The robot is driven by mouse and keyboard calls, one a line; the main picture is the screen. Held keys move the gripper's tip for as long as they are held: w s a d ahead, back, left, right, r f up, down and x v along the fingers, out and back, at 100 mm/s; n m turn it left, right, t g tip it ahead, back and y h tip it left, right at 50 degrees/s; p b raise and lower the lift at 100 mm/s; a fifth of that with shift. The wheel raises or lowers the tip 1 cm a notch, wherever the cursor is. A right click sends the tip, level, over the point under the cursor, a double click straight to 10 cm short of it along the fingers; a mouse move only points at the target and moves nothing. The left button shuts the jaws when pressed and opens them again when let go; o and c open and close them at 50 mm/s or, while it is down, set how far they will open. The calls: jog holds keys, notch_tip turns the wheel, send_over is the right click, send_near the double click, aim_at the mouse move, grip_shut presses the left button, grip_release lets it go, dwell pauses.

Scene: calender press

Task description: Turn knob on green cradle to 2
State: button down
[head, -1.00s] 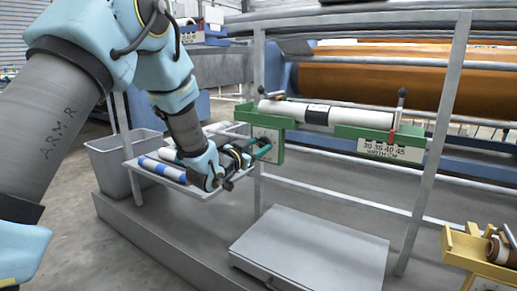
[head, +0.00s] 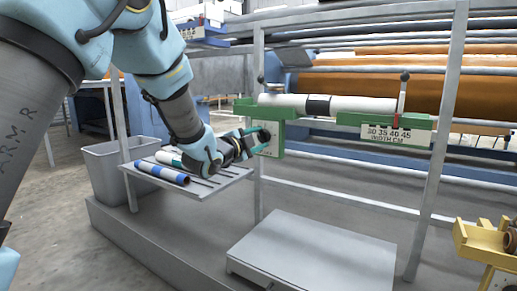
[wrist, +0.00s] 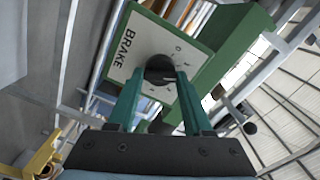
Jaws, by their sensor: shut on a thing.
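The green cradle (head: 350,119) is fixed to the grey frame and bears a white roll (head: 365,104) with a black band. At its left end is a white dial plate marked BRAKE (wrist: 128,55) with a dark round knob (wrist: 160,68). My gripper (head: 262,140) reaches the plate from the left. In the wrist view its two teal fingers (wrist: 163,98) are shut on the knob, one at each side. Small marks ring the knob, but I cannot read them or tell the knob's setting.
A grey shelf (head: 215,182) with white and blue rolls (head: 163,172) lies below my arm. A grey bin (head: 105,165) stands at the left. A flat grey platform (head: 312,252) is on the floor. A yellow cradle (head: 478,245) is at the lower right.

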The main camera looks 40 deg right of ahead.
jog(key=shift+f+m+b, duration=0.15)
jog(key=shift+m+b, duration=1.75)
jog(key=shift+m, duration=0.4)
jog(key=shift+c, duration=1.6)
grip_release()
jog(key=p+v, duration=0.1)
jog(key=v, duration=1)
jog(key=shift+p, duration=0.3)
